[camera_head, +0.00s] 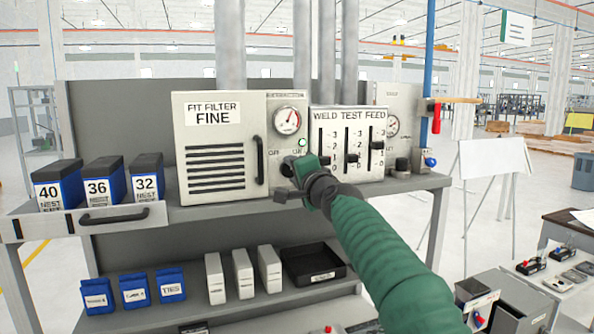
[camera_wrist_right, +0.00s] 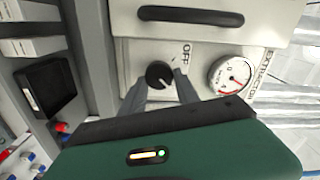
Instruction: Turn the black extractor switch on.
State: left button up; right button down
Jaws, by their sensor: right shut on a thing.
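The black extractor switch (camera_wrist_right: 159,74) is a round knob on a pale panel, with the word OFF beside it in the right wrist view. The fingers of my right gripper (camera_wrist_right: 159,84) stand on either side of the knob and are shut on it. In the head view my green right arm reaches up to the panel, and the gripper (camera_head: 299,170) hides much of the switch (camera_head: 287,167). Labels sit above it, partly covered. The extractor gauge (camera_head: 288,120) is above and also shows in the right wrist view (camera_wrist_right: 231,76). The knob's exact setting is unclear. My left gripper is out of view.
The FIT FILTER FINE cabinet (camera_head: 221,150) with a black handle (camera_head: 258,159) is left of the switch. The WELD TEST FEED slider panel (camera_head: 349,145) is close on the right. Blue bins (camera_head: 104,184) stand at the left. A black tray (camera_head: 314,264) lies on the lower shelf.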

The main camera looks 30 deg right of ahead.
jog(key=shift+w+a+f, duration=0.1)
jog(key=shift+a+f, duration=0.05)
dwell(0.4)
jog(key=c, duration=1.2)
grip_release()
jog(key=shift+w, duration=0.1)
jog(key=shift+o, duration=1.2)
jog(key=shift+w+f, duration=0.1)
jog(key=shift+w, duration=0.15)
jog(key=shift+o, duration=0.3)
jog(key=shift+w+f, duration=0.1)
jog(key=shift+w, duration=0.25)
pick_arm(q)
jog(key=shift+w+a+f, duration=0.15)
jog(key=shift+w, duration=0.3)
pick_arm(e)
jog(key=shift+s+a, duration=0.1)
jog(key=shift+s, duration=0.1)
